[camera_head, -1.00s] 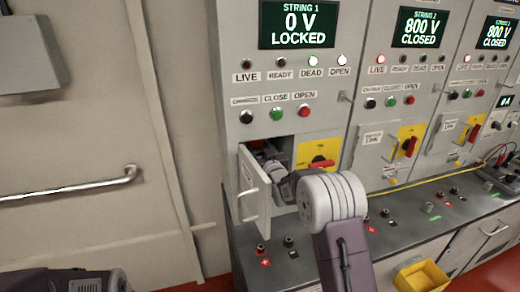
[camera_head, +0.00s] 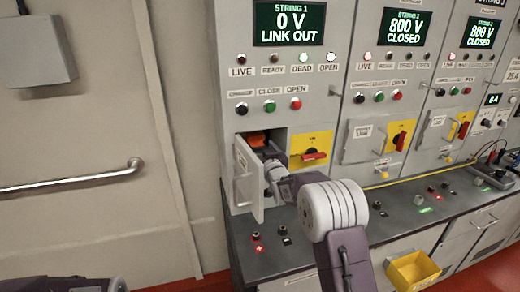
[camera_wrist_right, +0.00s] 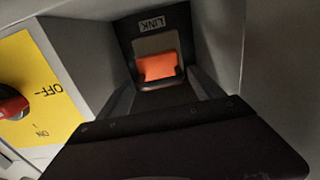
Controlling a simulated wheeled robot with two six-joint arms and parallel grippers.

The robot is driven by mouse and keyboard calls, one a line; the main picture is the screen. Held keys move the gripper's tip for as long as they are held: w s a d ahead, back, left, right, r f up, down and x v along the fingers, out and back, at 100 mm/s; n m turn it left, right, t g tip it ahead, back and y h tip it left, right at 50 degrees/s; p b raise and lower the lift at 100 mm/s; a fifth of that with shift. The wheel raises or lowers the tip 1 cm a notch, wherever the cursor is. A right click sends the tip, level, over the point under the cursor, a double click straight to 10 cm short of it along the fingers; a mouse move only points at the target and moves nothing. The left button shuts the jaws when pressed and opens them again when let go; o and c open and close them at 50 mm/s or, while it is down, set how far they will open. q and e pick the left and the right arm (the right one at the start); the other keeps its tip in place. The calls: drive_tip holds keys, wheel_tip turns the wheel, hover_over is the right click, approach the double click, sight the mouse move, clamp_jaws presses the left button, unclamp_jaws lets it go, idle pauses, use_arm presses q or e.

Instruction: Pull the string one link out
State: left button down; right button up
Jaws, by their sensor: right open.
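The string 1 display (camera_head: 289,23) reads 0 V, LINK OUT, with the DEAD and OPEN lamps lit. Below it, the small link compartment's door (camera_head: 248,177) stands open. The orange link (camera_head: 257,140) shows inside, above my right gripper (camera_head: 272,164). In the right wrist view the orange link (camera_wrist_right: 158,66) lies under the LINK label (camera_wrist_right: 151,24), seen between my gripper's spread fingers. The right gripper is open and reaches into the compartment from the front; contact with the link cannot be told.
A yellow plate with a red switch handle (camera_head: 314,156) sits just right of the compartment. A dark bench top (camera_head: 268,262) with terminals runs below. String 2's display (camera_head: 408,27) reads 800 V CLOSED. A yellow bin (camera_head: 414,270) stands at lower right.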

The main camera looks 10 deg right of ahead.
drive_tip(key=s+b, duration=0.2)
drive_tip(key=s, duration=0.7)
drive_tip(key=shift+d, duration=0.15)
drive_tip(key=shift+s, duration=0.1)
